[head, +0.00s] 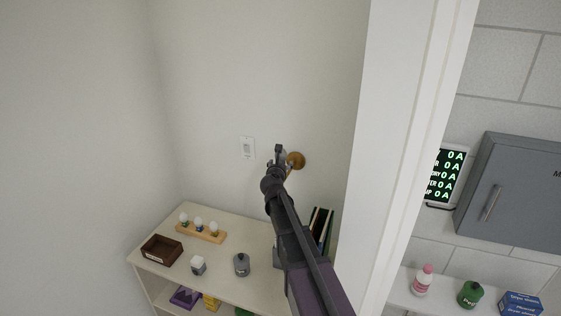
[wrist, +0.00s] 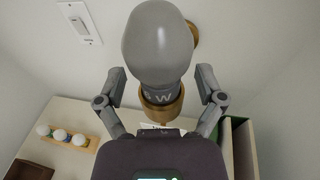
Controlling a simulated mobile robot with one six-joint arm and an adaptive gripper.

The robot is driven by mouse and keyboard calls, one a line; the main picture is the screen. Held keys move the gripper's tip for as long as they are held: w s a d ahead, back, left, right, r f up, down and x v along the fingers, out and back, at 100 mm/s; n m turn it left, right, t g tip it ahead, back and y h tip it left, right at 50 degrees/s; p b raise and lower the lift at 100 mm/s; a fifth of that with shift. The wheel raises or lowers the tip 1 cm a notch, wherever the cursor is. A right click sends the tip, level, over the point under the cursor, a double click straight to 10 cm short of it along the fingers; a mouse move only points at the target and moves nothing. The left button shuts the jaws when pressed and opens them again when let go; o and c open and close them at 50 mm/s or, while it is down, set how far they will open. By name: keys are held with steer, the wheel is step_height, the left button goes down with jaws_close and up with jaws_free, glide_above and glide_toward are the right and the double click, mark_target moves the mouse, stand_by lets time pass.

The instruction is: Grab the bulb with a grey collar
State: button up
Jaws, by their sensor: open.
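A large grey bulb (wrist: 157,45) with a grey collar (wrist: 160,97) marked with a "W" sits in the brass socket (wrist: 162,112) of a wall lamp. My gripper (wrist: 160,72) is open, with one finger on each side of the bulb near its collar. Gaps show between the fingers and the bulb, and nothing is held. In the head view my gripper (head: 279,153) is at the lamp's round brass wall plate (head: 296,160), hiding most of the bulb.
A wooden rack (head: 190,231) with white bulbs stands on a shelf (head: 215,265) below, with a brown tray (head: 162,250), a white-topped block (head: 198,265) and a grey canister (head: 241,264). Books (head: 319,226) stand right of my arm. A light switch (head: 247,148) is left of the lamp; a white post (head: 395,160) stands right.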

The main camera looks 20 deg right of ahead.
steer(key=shift+w+d, duration=0.1)
steer(key=shift+w, duration=0.1)
stand_by(0.4)
steer(key=c, duration=1.2)
